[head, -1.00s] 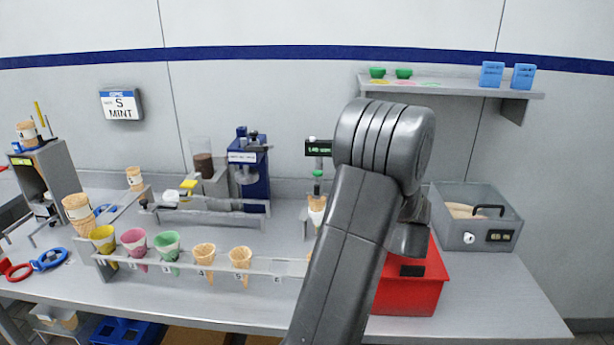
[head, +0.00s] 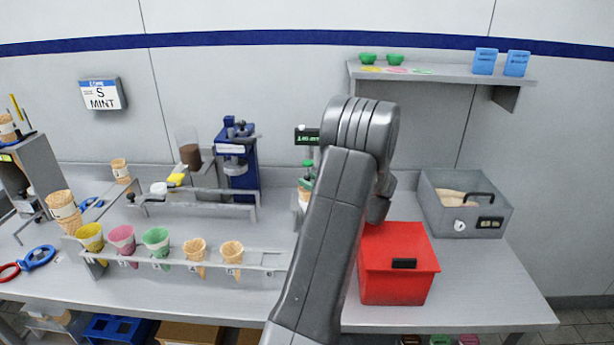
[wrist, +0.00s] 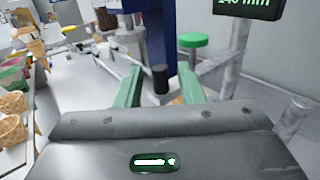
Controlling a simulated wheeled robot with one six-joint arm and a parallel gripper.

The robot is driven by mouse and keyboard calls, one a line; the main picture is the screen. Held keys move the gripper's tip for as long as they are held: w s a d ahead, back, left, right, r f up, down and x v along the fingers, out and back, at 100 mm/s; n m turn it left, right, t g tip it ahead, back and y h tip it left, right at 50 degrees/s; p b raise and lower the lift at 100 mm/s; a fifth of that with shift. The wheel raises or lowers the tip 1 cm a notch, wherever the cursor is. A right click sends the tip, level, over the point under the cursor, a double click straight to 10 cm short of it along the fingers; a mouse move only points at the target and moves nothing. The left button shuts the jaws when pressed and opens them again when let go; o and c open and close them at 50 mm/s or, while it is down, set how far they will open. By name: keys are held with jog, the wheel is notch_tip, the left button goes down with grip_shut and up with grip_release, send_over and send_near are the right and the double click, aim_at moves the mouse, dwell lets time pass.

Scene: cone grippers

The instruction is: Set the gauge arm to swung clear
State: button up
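The gauge stands at the back of the bench, with a dark display (head: 306,136) and a green knob (head: 308,163) above a cone. My arm covers part of it in the head view. In the wrist view the display (wrist: 248,8) reads about 140 mm, and the green knob (wrist: 193,40) sits ahead and a little right of my gripper. I cannot tell clearly which bar is the gauge arm or how it is set. My gripper (wrist: 160,92) is open, its green fingers apart. A dark upright peg (wrist: 160,78) shows between them; contact is unclear.
A red box (head: 398,283) stands right of my arm, with a grey bin (head: 440,220) behind it. A cone rack (head: 215,259) runs along the front left. A blue machine (head: 238,175) stands behind it. A shelf (head: 440,75) hangs above right.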

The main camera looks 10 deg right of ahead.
jog(key=shift+x, duration=0.95)
jog(key=shift+c, duration=0.2)
grip_shut()
jog(key=shift+d, duration=0.1)
